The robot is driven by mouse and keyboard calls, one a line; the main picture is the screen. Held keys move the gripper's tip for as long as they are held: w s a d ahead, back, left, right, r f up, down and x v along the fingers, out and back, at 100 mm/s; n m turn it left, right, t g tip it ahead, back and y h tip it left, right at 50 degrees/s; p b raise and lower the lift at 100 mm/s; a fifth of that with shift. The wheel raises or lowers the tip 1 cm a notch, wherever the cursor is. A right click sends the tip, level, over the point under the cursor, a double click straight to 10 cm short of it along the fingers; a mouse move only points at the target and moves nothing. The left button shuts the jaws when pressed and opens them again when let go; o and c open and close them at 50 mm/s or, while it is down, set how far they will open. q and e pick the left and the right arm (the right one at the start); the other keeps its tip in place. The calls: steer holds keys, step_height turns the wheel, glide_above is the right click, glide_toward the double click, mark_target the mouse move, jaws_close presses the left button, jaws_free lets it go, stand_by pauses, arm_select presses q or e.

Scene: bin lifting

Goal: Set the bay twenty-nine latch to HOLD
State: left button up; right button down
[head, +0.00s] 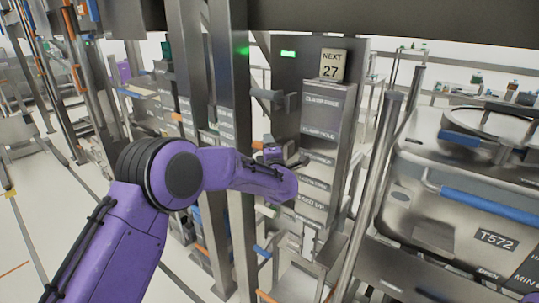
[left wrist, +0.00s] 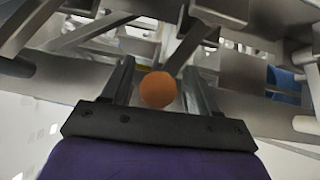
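A grey post panel (head: 292,72) carries a cream sign (head: 332,65) with the number 27; I see no 29. Below it is a stack of labelled plates (head: 322,112); one seems to read CLAMP HOLD, and the lower ones are hard to read. A grey lever-like bracket (head: 272,98) sticks out at the panel's left. My purple left arm reaches to the lower plates, its gripper (head: 280,155) partly hidden by the wrist. In the left wrist view the gripper (left wrist: 160,85) is open, with an orange round knob (left wrist: 158,89) showing between the fingers; contact is unclear. My right gripper is out of view.
Steel posts (head: 230,120) stand close to my left arm. A slanted steel pole (head: 372,180) rises right of the plates. A large metal bin (head: 420,195) marked T572 with blue handles (head: 488,205) stands at the right. Bare floor (head: 30,235) lies at the left.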

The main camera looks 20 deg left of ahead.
arm_select(q)
steer(key=b+v, duration=0.3)
steer(key=v, duration=0.7)
steer(key=s+a+f+m+g+h, duration=0.1)
steer(key=s+f+m+g+h, duration=0.1)
steer(key=s+f+m, duration=0.6)
steer(key=s+f+m+g+h, duration=0.2)
steer(key=s+f, duration=0.2)
steer(key=f, duration=0.8)
steer(key=s+a+f+m+g+h, duration=0.1)
steer(key=s+f+m+h, duration=0.1)
steer(key=s+f+m, duration=0.6)
steer(key=s+a+f+g, duration=0.1)
steer(key=s+f+g, duration=0.1)
steer(key=s+f, duration=0.3)
steer(key=s+a+f+g, duration=0.1)
steer(key=s+f+g, duration=0.2)
steer(key=s, duration=0.8)
steer(key=s+a+f+g, duration=0.1)
steer(key=s+f+g, duration=0.1)
steer(key=s+f, duration=0.5)
steer(key=shift+s+g, duration=0.3)
steer(key=shift+s, duration=0.55)
